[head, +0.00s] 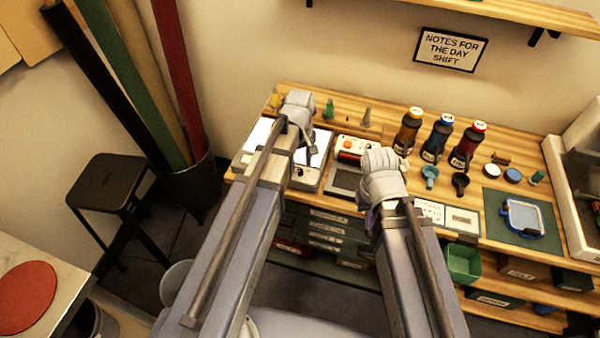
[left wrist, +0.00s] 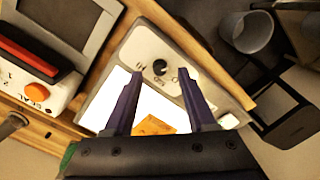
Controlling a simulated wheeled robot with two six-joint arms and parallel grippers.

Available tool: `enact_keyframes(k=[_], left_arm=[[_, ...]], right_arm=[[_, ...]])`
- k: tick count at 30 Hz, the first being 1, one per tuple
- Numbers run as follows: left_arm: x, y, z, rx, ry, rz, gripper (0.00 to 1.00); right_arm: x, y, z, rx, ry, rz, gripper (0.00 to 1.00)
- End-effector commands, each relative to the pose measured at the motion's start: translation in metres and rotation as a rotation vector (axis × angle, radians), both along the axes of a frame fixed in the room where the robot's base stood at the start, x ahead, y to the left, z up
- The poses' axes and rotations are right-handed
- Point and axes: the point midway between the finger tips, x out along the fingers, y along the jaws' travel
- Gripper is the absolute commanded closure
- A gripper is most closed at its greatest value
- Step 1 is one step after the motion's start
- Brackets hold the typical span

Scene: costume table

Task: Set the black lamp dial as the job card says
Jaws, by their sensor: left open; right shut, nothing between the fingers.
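The black lamp dial (left wrist: 160,68) sits on the white control end of a light box (left wrist: 142,45) with a bright lit panel. In the left wrist view my left gripper (left wrist: 161,76) is open, its two purple fingers either side of the dial in the picture; I cannot tell whether they touch it. The dial also shows small in the head view (head: 299,172), beside my left arm. The marks around it are too small to read. My right gripper (head: 382,178) is over the bench front, shut and empty, its fingertips hidden. A white printed card (head: 430,210) lies right of it, unreadable; I cannot tell if it is the job card.
A white sealing device (left wrist: 30,75) with an orange knob stands next to the light box. Bottles (head: 437,138), small cups (head: 430,174) and a blue-framed item on a green mat (head: 494,222) fill the right. A black stool (head: 108,182) stands left of the bench.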

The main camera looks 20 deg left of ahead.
Motion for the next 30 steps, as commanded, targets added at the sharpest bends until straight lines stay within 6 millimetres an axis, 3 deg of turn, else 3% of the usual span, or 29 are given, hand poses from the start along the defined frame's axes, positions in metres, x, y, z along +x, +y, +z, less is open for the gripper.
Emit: enact_keyframes(k=[1, 4, 15, 30], left_arm=[[0.0, 0.0, -0.0124, 0.0, 0.0, 0.0, 0.44], [0.0, 0.0, -0.0196, 0.0, 0.0, 0.0, 0.44], [0.0, 0.0, -0.021, 0.0, 0.0, 0.0, 0.44], [0.0, 0.0, -0.0211, 0.0, 0.0, 0.0, 1.0]], right_arm=[[0.0, 0.0, -0.0124, 0.0, 0.0, 0.0, 1.0], [-0.0001, 0.0, -0.0195, 0.0, 0.0, 0.0, 1.0], [0.0, 0.0, -0.021, 0.0, 0.0, 0.0, 1.0], [0.0, 0.0, -0.0211, 0.0, 0.0, 0.0, 1.0]])
